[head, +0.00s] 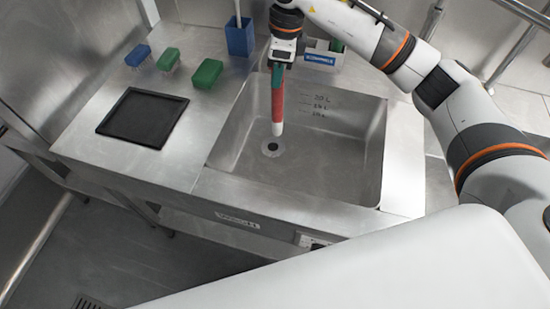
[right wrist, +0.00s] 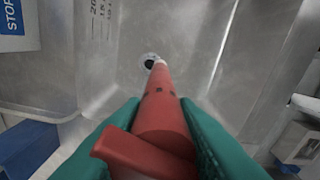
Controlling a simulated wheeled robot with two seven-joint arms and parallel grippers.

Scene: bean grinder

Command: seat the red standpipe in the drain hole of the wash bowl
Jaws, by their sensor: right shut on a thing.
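The red standpipe (head: 278,104) hangs about upright below my right gripper (head: 277,74), with its pale lower end down inside the wash bowl (head: 330,165). The green fingers are shut on the pipe's upper part. The drain hole (head: 272,148) is a dark opening with a light ring in the bowl floor. In the head view the pipe's tip shows just above and slightly right of it, apart from it. In the right wrist view the pipe (right wrist: 160,112) points at the drain (right wrist: 149,60), and its tip overlaps the ring's right side. My left gripper is out of view.
On the steel counter left of the bowl are a black tray (head: 142,117), blue and green brushes (head: 168,59), a green block (head: 207,73) and a blue holder (head: 240,37). A labelled caddy (head: 322,56) stands behind the bowl. The bowl is otherwise empty.

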